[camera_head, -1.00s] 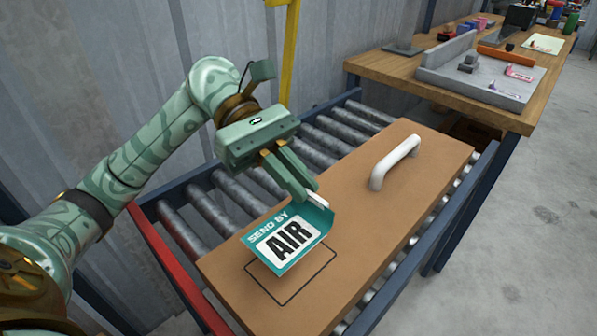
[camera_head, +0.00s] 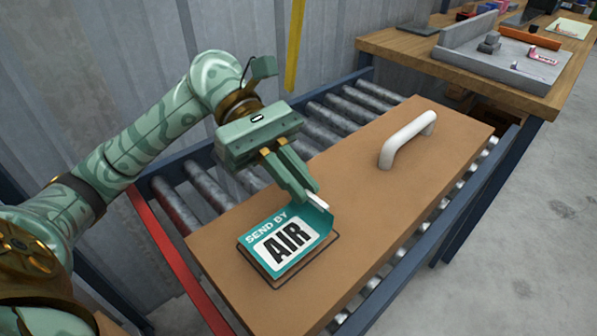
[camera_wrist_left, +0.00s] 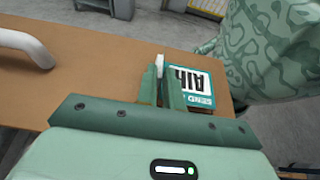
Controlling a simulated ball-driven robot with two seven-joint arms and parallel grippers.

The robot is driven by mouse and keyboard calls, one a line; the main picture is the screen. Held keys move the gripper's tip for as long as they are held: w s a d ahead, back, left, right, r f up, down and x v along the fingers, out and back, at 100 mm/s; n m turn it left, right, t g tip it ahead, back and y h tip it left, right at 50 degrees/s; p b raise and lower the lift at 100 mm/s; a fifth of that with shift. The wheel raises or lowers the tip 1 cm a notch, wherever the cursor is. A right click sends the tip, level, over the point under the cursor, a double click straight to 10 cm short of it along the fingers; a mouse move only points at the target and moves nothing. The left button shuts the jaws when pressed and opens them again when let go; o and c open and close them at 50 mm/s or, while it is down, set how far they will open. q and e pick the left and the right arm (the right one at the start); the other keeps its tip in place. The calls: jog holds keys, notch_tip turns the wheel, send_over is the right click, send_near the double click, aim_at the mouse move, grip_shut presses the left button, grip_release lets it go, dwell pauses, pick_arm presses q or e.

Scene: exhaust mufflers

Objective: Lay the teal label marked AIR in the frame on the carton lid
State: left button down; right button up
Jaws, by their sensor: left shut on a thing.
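The teal label (camera_head: 288,245) reads SEND BY AIR and is held by its far edge in my left gripper (camera_head: 312,197), which is shut on it. The label bends up at the gripped edge. The rest of it lies over the black outlined frame (camera_head: 318,259) on the brown carton lid (camera_head: 370,195). Frame lines show along its near, left and right sides. I cannot tell whether the label touches the lid. In the left wrist view the label (camera_wrist_left: 200,84) is beside the fingers, partly hidden by them. My right gripper is not in view.
A white handle (camera_head: 407,139) stands up from the lid beyond the label. The carton sits on a roller conveyor (camera_head: 335,118) with a red side rail (camera_head: 180,262). A wooden bench (camera_head: 420,60) with a grey tray (camera_head: 510,65) stands behind at the right.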

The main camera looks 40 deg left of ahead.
pick_arm(q)
jog(key=shift+f, duration=0.15)
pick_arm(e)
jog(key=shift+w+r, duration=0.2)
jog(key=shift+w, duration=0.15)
pick_arm(q)
jog(key=shift+f+b, duration=0.5)
jog(key=shift+f, duration=0.1)
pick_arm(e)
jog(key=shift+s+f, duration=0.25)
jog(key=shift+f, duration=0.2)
pick_arm(q)
jog(key=c, duration=1.5)
grip_release()
jog(key=shift+o, duration=0.2)
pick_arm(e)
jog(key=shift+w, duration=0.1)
